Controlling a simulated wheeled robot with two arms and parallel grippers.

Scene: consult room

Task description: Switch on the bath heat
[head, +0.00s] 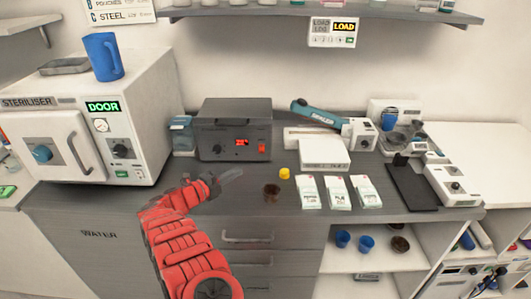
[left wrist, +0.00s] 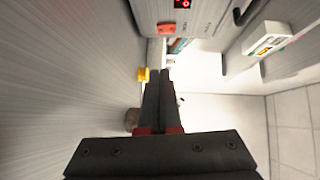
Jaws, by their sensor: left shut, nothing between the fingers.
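The bath appears to be the dark grey box (head: 235,112) on the counter, with a dark knob (head: 217,148), a lit red display (head: 242,142) and a red switch (head: 262,148) on its front. In the left wrist view the red switch (left wrist: 165,28) and part of the display (left wrist: 182,3) show at the top. My left gripper (head: 232,174) is shut and empty in front of the box, over the counter's front part. Its fingertips (left wrist: 160,72) are apart from the switch. The switch's on or off position is too small to tell. My right gripper is not in view.
A yellow cap (head: 284,173) and a small brown cup (head: 271,190) stand right of the gripper. Several white packets (head: 338,193) lie farther right. A shelf (head: 320,12) hangs above.

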